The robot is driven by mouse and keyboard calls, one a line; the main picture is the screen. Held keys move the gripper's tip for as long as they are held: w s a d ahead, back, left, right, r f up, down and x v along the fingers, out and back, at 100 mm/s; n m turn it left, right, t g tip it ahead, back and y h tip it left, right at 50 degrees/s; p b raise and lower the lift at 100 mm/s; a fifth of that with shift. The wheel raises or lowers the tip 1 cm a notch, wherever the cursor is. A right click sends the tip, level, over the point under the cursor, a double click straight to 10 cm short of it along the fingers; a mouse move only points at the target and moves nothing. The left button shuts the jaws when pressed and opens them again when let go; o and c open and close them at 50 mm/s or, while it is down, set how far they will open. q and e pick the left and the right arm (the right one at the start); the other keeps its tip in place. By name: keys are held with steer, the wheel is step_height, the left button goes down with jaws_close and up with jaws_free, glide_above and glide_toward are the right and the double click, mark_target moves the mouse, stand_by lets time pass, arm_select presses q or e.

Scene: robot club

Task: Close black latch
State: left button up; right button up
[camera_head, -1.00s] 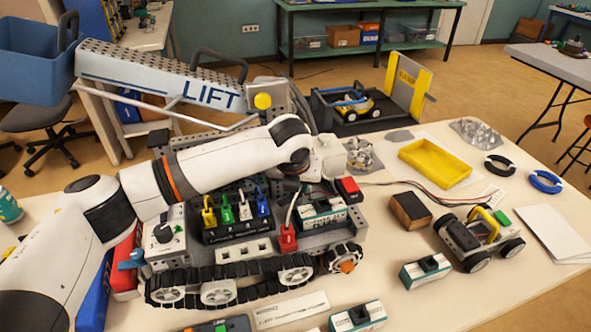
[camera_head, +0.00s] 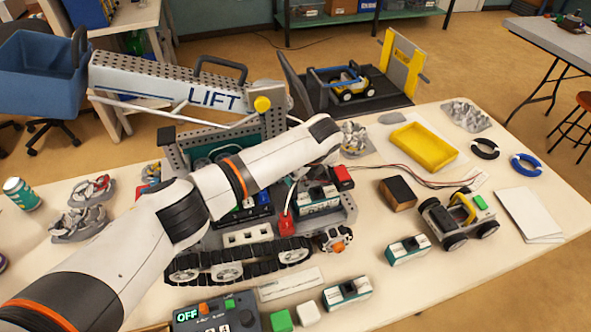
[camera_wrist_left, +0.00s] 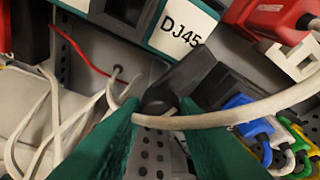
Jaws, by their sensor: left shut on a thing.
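In the left wrist view, the green fingers of my left gripper (camera_wrist_left: 156,112) close around a dark rounded piece of the black latch (camera_wrist_left: 160,95). A wider black part lies just beyond it, beside the white module marked DJ45 (camera_wrist_left: 181,30). A white cable (camera_wrist_left: 230,113) crosses in front of the fingertips. In the head view, my left arm reaches over the tracked robot (camera_head: 240,272) and hides the gripper and latch. I cannot tell how far the latch is closed. My right gripper is not in view.
The red plug (camera_head: 286,222) and several coloured plugs (camera_wrist_left: 262,125) sit close by. The LIFT arm (camera_head: 165,82) with its blue bin (camera_head: 40,68) rises behind. A control panel (camera_head: 218,315) stands in front. The small wheeled vehicle (camera_head: 460,220) is to the right.

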arm_select(q)
steer(key=shift+w+n+g+y, duration=0.1)
steer(key=shift+n+g+y, duration=0.3)
steer(key=shift+n, duration=1.2)
steer(key=o, duration=1)
steer(key=shift+c, duration=0.2)
steer(key=b+v, duration=0.1)
steer(key=v, duration=1.1)
steer(key=shift+w+b, duration=0.2)
steer(key=shift+b, duration=0.15)
